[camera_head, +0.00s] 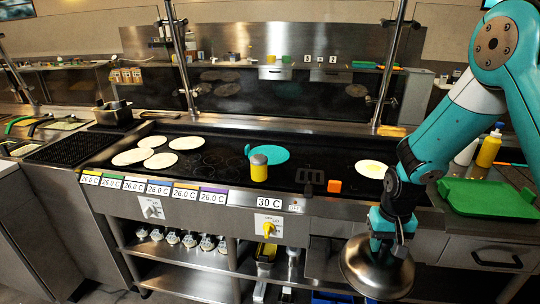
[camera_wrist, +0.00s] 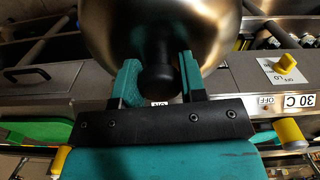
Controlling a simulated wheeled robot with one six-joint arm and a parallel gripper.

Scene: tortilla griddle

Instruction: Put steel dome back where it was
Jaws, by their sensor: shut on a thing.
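The steel dome (camera_head: 372,272) hangs from my gripper (camera_head: 391,238) in front of the griddle's front edge, at the lower right in the head view. In the wrist view the steel dome (camera_wrist: 207,30) fills the top middle, with its black knob between the two teal fingers of my gripper (camera_wrist: 160,80). The fingers are shut on the knob. The griddle (camera_head: 310,165) lies behind the dome, past the control panel.
A green tray (camera_head: 480,197) and yellow bottle (camera_head: 489,148) stand right.

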